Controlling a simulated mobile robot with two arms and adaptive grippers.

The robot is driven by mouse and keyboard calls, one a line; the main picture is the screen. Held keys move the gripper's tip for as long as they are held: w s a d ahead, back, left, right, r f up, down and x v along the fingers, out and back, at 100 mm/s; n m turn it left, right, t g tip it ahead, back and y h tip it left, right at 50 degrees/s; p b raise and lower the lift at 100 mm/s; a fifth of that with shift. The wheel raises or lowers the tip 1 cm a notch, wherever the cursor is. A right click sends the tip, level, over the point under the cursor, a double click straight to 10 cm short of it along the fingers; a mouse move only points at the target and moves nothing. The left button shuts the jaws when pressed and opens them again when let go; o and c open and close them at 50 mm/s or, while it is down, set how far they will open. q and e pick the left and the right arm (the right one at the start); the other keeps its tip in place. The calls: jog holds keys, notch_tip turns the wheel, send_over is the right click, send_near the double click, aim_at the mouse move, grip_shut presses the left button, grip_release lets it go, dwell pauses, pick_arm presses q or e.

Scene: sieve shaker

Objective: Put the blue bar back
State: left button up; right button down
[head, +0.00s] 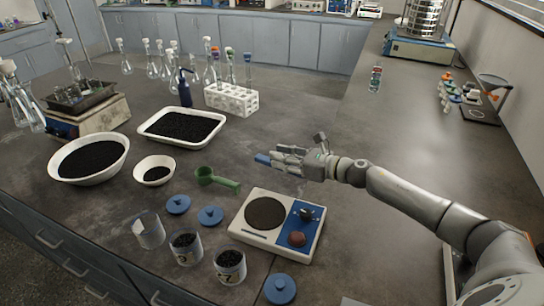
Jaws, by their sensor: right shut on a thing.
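My right gripper (281,160) reaches in from the right over the middle of the dark bench. It is shut on the blue bar (262,158). The bar's blue end sticks out to the left past the fingertips, and the fingers hide the rest. The bar seems held above the bench top, beyond the green scoop and the hot plate. My left gripper is not in view. The sieve shaker (418,46) with its blue base and stacked metal sieves stands at the far right.
A white hot plate (277,226) stands below my right gripper. A green scoop (216,180), a tray (146,133) and bowls of black grains stand to the left. The bench right of the rack is clear.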

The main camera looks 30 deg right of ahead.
jog(key=shift+s+d+f+n+g+y+b, duration=0.15)
jog(key=shift+s+d+f+n+y+b, duration=0.2)
jog(key=shift+s+d+f+b, duration=0.55)
jog(key=shift+s+d+f+n+g+y+b, duration=0.2)
jog(key=shift+d+f+y+b, duration=0.25)
jog(key=shift+f, duration=0.9)
jog(key=shift+s+d+f+n+g+y+b, duration=0.1)
jog(key=shift+s+d+f+n+y+b, duration=0.25)
jog(key=shift+s+d+f+b, duration=0.55)
jog(key=shift+w+a+f, duration=0.3)
jog(key=shift+w+f, duration=0.1)
jog(key=shift+f, duration=0.1)
jog(key=shift+f+b, duration=0.3)
jog(key=shift+b, duration=0.2)
jog(key=shift+f, duration=0.1)
jog(key=c, duration=1.2)
grip_release()
jog(key=shift+o, duration=0.2)
